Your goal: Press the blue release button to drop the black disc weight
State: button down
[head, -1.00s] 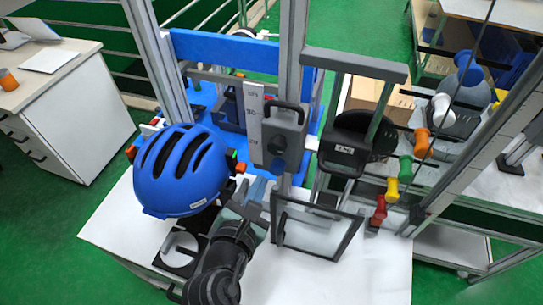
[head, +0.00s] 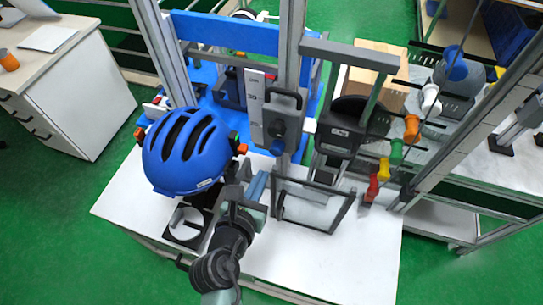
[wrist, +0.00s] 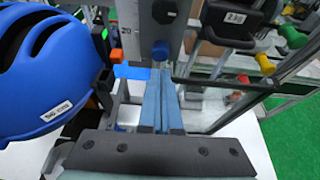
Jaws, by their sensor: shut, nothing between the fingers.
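The blue release button (head: 277,147) sits low on the front of a grey block with a black handle, fixed to the tower's upright. The button also shows in the wrist view (wrist: 160,49), just beyond my fingertips. My gripper (head: 260,178) is shut and empty, below and a little left of the button in the head view. Its light blue fingers (wrist: 160,75) point at the button; a gap appears to remain. The black disc weight (head: 350,112) hangs to the right with a labelled dark bracket in front, partly hiding it.
A blue helmet (head: 186,150) stands close left of my gripper. A black-framed clear panel (head: 312,205) stands on the white table (head: 330,260) to the right. Coloured knobs (head: 396,151) line the right side. The table front is clear.

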aim_at(275, 151)
jog(key=x, duration=0.8)
jog(key=shift+w+d+f, duration=0.1)
jog(key=shift+w, duration=0.2)
